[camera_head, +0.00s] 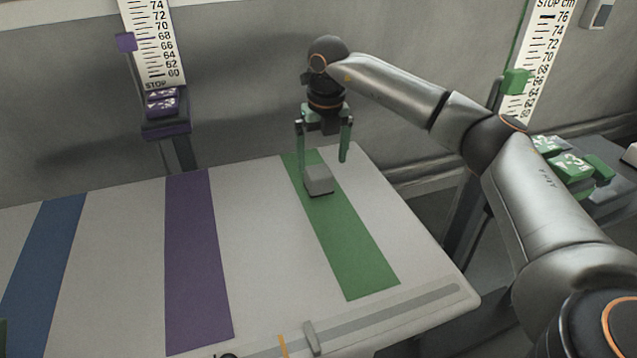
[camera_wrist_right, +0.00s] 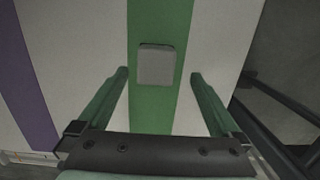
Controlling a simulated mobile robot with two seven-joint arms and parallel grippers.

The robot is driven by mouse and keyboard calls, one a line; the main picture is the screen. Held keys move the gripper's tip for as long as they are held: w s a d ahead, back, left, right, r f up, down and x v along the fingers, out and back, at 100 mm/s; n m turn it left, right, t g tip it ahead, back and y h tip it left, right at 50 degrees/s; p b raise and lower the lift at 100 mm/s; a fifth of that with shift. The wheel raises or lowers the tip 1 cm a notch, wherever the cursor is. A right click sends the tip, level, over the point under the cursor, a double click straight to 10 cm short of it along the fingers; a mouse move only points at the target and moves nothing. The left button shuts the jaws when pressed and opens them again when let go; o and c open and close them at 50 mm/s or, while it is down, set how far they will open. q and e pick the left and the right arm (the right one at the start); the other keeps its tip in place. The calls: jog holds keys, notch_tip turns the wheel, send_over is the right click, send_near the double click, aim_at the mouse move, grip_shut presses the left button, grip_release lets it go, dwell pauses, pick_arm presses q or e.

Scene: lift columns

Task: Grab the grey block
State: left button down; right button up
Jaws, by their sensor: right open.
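The grey block (camera_head: 318,180) rests on the green stripe (camera_head: 356,245) of the table, near the table's back edge. In the right wrist view the block (camera_wrist_right: 156,65) lies ahead of the fingers, roughly midway between their lines. My right gripper (camera_head: 324,158) has green fingers, is open and empty, and hangs pointing down above and just behind the block, apart from it. Its two fingers also show in the right wrist view (camera_wrist_right: 158,75), spread wider than the block.
The white table (camera_head: 110,260) also has a purple stripe (camera_head: 195,260) and a blue stripe (camera_head: 45,250), both bare. A slider rail (camera_head: 400,310) runs along the front edge. Lift columns with scales stand behind, one purple (camera_head: 166,128) and one green (camera_head: 562,165) at right.

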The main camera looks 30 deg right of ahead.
aim_at(319, 171)
jog(key=f, duration=0.1)
jog(key=f+b, duration=0.1)
jog(key=f, duration=0.2)
jog(key=shift+w+a+b, duration=0.25)
jog(key=shift+b, duration=0.15)
jog(key=shift+w+f, duration=0.1)
jog(key=shift+f, duration=0.35)
grip_shut()
jog(key=shift+r, duration=0.2)
